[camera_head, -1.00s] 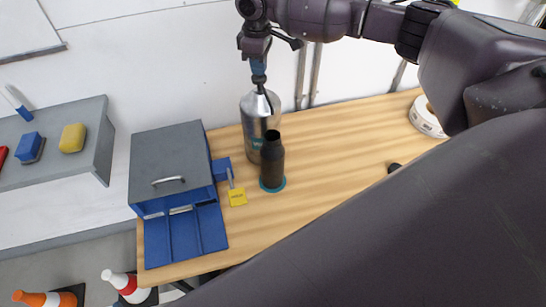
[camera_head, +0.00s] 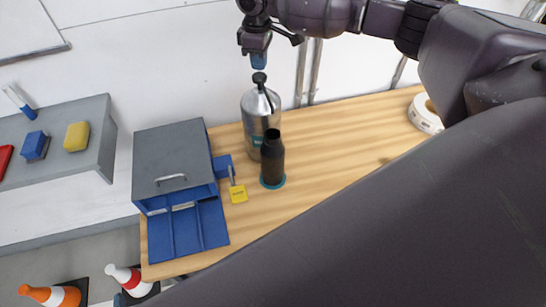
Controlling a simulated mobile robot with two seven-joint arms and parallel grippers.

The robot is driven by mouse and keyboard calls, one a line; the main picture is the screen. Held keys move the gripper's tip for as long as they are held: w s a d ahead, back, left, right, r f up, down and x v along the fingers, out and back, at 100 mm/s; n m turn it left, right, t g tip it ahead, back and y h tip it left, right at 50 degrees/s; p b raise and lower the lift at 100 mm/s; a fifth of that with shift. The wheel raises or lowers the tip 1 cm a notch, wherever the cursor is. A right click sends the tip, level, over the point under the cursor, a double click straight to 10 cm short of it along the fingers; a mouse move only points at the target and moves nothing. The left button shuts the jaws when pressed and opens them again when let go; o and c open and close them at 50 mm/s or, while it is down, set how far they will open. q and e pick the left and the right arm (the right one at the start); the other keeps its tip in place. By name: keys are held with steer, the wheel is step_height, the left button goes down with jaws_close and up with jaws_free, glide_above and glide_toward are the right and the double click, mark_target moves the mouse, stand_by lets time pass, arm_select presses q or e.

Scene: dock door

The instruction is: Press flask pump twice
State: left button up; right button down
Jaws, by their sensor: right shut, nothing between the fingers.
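The flask (camera_head: 255,118) is a silver metal vessel standing upright at the back of the wooden table. Its dark pump head (camera_head: 259,79) sits on top, with a thin dark part running down one side. My right gripper (camera_head: 259,62) comes in from the upper right and points down just above the pump head, with a small gap visible between them. It is shut and empty. A black bottle (camera_head: 272,160) stands on a teal round base in front of the flask and hides part of its lower body. My left gripper is out of view.
A white tape roll (camera_head: 425,114) lies at right. My arm covers the front right of the table.

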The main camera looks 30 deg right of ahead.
steer(key=shift+r, duration=0.1)
steer(key=shift+r+p, duration=0.9)
steer(key=shift+r, duration=1.2)
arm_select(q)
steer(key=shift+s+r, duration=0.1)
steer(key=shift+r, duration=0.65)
arm_select(e)
steer(key=shift+r, duration=0.85)
